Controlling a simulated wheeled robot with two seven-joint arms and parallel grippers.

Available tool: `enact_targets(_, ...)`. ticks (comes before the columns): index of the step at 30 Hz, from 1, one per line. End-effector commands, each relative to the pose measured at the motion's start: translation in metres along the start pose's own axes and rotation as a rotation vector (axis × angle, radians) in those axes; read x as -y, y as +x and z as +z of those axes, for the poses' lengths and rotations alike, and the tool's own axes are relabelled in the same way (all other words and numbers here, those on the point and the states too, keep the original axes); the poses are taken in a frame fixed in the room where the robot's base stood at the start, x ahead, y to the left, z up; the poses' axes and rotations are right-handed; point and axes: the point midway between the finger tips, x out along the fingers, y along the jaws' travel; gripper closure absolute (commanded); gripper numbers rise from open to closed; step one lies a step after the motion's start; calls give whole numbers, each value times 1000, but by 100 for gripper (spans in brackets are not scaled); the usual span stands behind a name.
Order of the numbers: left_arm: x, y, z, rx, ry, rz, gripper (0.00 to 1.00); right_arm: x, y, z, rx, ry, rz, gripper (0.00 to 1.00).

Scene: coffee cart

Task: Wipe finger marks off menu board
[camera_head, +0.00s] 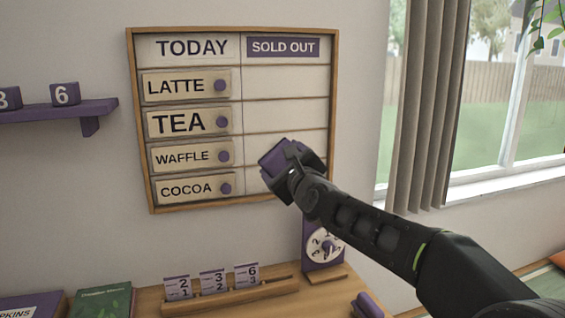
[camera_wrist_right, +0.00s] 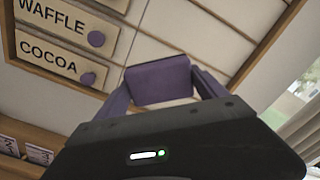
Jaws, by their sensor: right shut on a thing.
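The menu board (camera_head: 288,83) hangs on the wall in a wooden frame, with TODAY and SOLD OUT columns. LATTE, TEA, WAFFLE and COCOA plates with purple knobs sit in the left column. My right gripper (camera_head: 283,163) is shut on a purple block-like wiper (camera_head: 272,157) at the lower part of the SOLD OUT column. The wiper also shows between the fingers in the right wrist view (camera_wrist_right: 158,82). I cannot tell whether it touches the board. No finger marks are discernible. My left gripper is not in view.
A purple shelf (camera_head: 60,111) with number blocks (camera_head: 65,93) is at the left. Below the board stand a wooden card rack (camera_head: 232,297) and a purple dial stand (camera_head: 322,247). A purple object (camera_head: 367,304) lies near the front edge. A curtain (camera_head: 425,105) and window are at the right.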

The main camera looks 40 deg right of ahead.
Motion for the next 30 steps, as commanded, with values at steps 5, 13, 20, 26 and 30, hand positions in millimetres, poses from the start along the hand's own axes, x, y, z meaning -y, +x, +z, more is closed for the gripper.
enact_targets(5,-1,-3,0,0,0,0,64,0,10,0,-2,1,1,51)
enact_targets(13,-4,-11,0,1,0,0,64,1,37,1,-2,-1,1,51)
enact_targets(20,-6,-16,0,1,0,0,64,1,54,0,-1,1,0,51)
enact_targets(26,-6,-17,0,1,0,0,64,0,58,0,0,0,0,51)
enact_targets(30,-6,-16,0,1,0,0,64,0,58,0,0,0,0,51)
